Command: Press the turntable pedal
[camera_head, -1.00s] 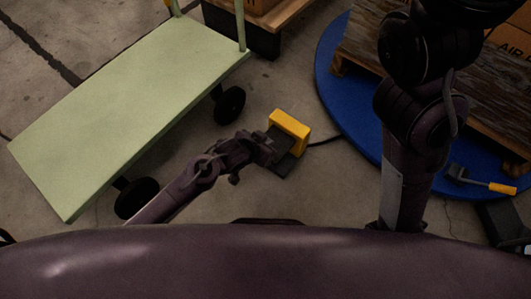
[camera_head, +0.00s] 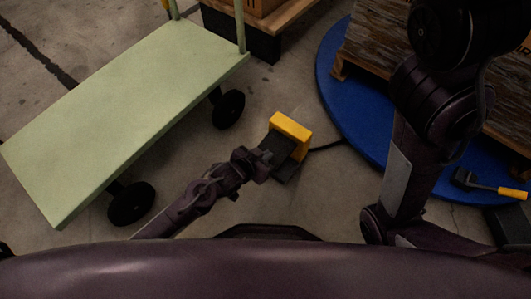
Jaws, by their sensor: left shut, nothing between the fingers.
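The turntable pedal (camera_head: 290,128) is a small box on the floor with a yellow hood and a dark foot plate, in the middle of the head view. A black cable runs from it to the blue turntable (camera_head: 335,85). My left gripper (camera_head: 266,164) is shut and empty, at the pedal's near left side, overlapping the dark plate in the picture. I cannot tell whether it touches the plate. My right arm stands at the right, and its gripper is out of view.
A pale green cart (camera_head: 120,115) with black wheels stands at the left. A wooden pallet (camera_head: 375,62) with boxes rests on the turntable. A tool with a yellow handle (camera_head: 512,192) lies at the right. Bare concrete floor surrounds the pedal.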

